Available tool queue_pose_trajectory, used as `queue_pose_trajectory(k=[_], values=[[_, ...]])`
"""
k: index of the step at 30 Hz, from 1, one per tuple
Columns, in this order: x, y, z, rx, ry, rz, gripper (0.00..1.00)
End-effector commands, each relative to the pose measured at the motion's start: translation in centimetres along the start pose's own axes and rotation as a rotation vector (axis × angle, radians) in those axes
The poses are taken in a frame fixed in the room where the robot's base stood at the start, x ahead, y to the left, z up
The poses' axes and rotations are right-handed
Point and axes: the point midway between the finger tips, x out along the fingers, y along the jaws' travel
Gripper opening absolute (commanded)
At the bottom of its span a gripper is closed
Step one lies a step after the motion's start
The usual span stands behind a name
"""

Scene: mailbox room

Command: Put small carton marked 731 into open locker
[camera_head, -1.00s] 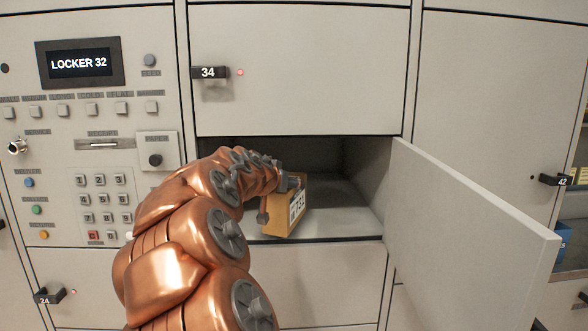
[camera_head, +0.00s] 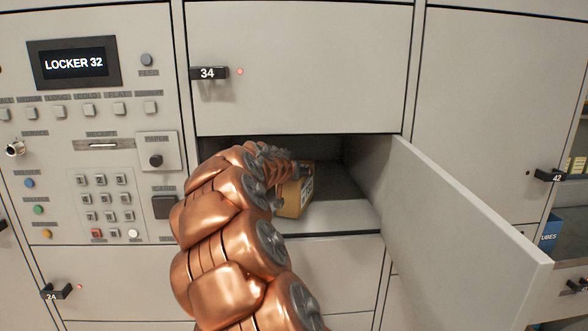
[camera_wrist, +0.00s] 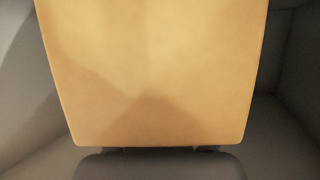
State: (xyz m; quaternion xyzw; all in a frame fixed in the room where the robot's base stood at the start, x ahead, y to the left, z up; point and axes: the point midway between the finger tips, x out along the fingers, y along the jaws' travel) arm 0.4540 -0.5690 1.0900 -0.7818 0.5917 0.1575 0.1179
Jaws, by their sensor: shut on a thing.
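The small tan carton (camera_head: 297,194) is in the opening of the open locker (camera_head: 345,214), just above or on its floor; I cannot tell which. My gripper (camera_head: 285,172) is shut on the carton and mostly hidden behind my copper arm. In the wrist view the carton (camera_wrist: 155,75) fills the middle, with a dark grey gripper part (camera_wrist: 160,165) below it and grey locker walls at both sides. The locker door (camera_head: 465,215) is swung wide open to the right.
A control panel (camera_head: 95,130) with a screen reading LOCKER 32 (camera_head: 74,63) is at left. Shut locker 34 (camera_head: 300,65) is directly above the opening. Another shut locker door (camera_head: 495,90) is at right. Free floor shows in the locker to the right of the carton.

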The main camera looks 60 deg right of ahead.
Motion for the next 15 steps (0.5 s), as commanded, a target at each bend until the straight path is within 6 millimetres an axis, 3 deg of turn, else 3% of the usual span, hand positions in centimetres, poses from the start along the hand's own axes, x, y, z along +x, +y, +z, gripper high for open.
queue_pose_trajectory(k=[14,15], values=[[0.24,0.05,0.60,0.003,0.004,-0.001,0.03],[0.22,0.06,0.57,0.002,0.003,0.000,0.74]])
